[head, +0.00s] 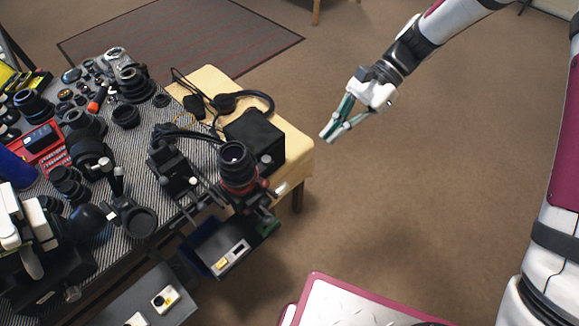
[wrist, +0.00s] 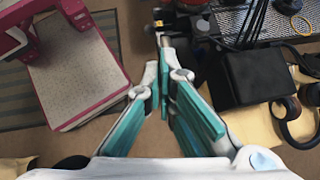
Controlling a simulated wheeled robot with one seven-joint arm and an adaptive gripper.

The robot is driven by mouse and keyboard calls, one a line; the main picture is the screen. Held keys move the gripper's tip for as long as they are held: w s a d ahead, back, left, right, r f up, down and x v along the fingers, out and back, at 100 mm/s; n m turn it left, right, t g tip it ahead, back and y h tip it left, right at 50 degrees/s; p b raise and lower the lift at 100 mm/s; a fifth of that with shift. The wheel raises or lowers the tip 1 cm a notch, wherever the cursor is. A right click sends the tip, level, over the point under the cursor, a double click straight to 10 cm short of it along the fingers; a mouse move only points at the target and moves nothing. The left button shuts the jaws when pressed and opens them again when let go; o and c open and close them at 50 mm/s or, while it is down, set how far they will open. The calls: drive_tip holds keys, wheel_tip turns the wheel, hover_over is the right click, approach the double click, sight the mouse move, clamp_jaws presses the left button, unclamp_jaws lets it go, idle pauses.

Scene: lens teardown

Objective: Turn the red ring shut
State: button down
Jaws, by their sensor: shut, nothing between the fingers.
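The red ring (head: 246,186) is around the lower part of an upright black lens (head: 237,160), which sits in a stand at the table's front right edge. My gripper (head: 328,135) is shut and empty, in the air to the right of the lens and clear of it. In the wrist view its fingers (wrist: 165,42) are together with nothing between them. I cannot make out the red ring in the wrist view. How far the ring is turned cannot be told from these frames.
A black box (head: 256,138) and headphones (head: 245,101) lie on the yellow table part behind the lens. Lenses and tools crowd the striped mat (head: 135,168) to the left. A blue bin (head: 205,245) is below the lens. The floor (head: 400,200) around my gripper is free.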

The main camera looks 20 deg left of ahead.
drive_tip(key=shift+a+f, duration=0.25)
drive_tip(key=shift+f, duration=0.1)
drive_tip(key=s+a+f+p, duration=0.1)
drive_tip(key=s+a+f, duration=0.4)
drive_tip(key=s, duration=0.4)
drive_tip(key=shift+s+a+f+p, duration=0.3)
drive_tip(key=shift+s+a, duration=0.1)
drive_tip(key=shift+a, duration=0.3)
